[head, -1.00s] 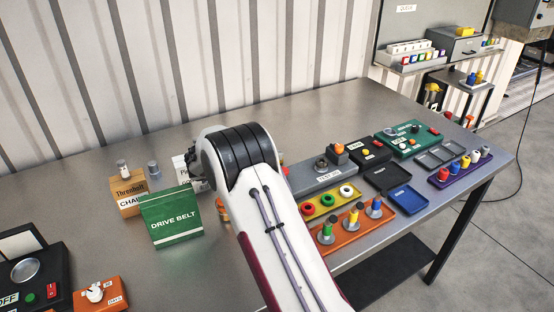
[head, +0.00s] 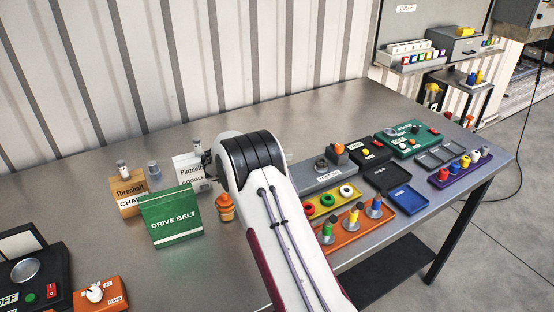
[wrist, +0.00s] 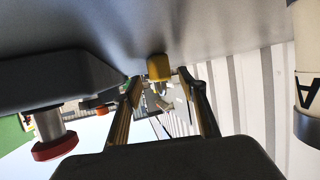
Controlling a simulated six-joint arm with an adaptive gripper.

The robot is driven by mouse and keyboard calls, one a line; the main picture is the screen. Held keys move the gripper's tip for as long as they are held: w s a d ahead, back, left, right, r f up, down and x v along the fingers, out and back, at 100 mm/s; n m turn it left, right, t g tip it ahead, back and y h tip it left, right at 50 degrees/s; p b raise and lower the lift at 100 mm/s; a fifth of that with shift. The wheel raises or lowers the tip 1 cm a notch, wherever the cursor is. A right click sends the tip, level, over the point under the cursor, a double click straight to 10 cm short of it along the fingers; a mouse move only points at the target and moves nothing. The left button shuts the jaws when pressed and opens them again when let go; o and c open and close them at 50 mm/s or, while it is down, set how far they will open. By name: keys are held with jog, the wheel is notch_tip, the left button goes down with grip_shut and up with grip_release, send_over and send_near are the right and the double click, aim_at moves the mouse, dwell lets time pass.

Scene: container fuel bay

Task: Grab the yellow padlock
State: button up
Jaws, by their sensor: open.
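A yellow thing (wrist: 159,67) that looks like the padlock shows in the wrist view, at the upper middle, with a small grey part below it. It appears just beyond and between the fingertips of my gripper (wrist: 158,80). The two fingers are apart, and nothing is held. I cannot tell the exact gap to the yellow thing. In the head view the padlock is not seen, and my gripper is hidden behind my own arm.
A dark housing with a red knob (wrist: 55,147) is near at left in the wrist view; a pale cylinder (wrist: 308,75) is at right. In the head view, a green DRIVE BELT packet (head: 170,218), boxes and an orange item (head: 225,207) stand left of my arm; coloured trays (head: 345,240) lie right.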

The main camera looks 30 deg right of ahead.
jog(key=shift+c, duration=0.4)
grip_shut()
jog(key=shift+r, duration=0.1)
jog(key=shift+r, duration=4.95)
